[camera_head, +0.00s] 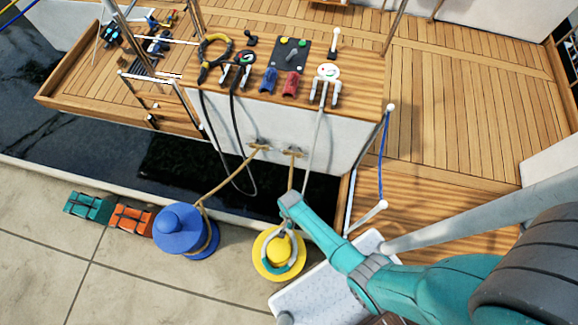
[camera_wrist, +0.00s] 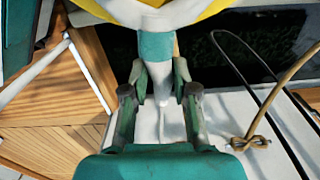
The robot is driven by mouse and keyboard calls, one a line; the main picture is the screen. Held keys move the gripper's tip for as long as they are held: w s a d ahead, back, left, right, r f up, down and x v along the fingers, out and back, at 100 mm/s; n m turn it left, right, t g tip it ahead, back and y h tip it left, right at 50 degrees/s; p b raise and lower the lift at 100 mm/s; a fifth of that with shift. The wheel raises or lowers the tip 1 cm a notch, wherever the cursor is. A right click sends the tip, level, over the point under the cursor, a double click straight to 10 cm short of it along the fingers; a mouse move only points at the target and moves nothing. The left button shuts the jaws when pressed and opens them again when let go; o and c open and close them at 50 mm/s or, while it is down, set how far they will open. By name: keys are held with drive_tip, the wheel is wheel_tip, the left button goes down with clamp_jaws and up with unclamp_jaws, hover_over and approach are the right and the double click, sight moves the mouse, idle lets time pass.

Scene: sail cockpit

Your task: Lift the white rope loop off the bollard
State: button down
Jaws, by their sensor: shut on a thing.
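The yellow bollard (camera_head: 272,269) stands on the quay in the head view, partly covered by my arm. The white rope loop (camera_head: 301,252), with a teal section, shows over the bollard's top. I cannot tell how far it stands clear of the bollard. In the wrist view the loop (camera_wrist: 185,16) curves in front of the yellow bollard (camera_wrist: 212,9), with a teal band below it. My gripper (camera_wrist: 162,88) is shut on the white rope loop at its narrow white part under the band. My fingertips are mostly hidden in the head view.
A blue bollard (camera_head: 172,238) with tan rope around it stands left of the yellow one. Teal (camera_head: 88,207) and orange (camera_head: 132,219) blocks lie further left. Dark water separates the quay from the wooden deck (camera_head: 460,90). A white speckled surface (camera_head: 318,295) lies below my arm.

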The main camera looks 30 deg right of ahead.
drive_tip(key=shift+r, duration=0.15)
wheel_tip(320, 180, up, 17)
idle(2.7)
idle(0.5)
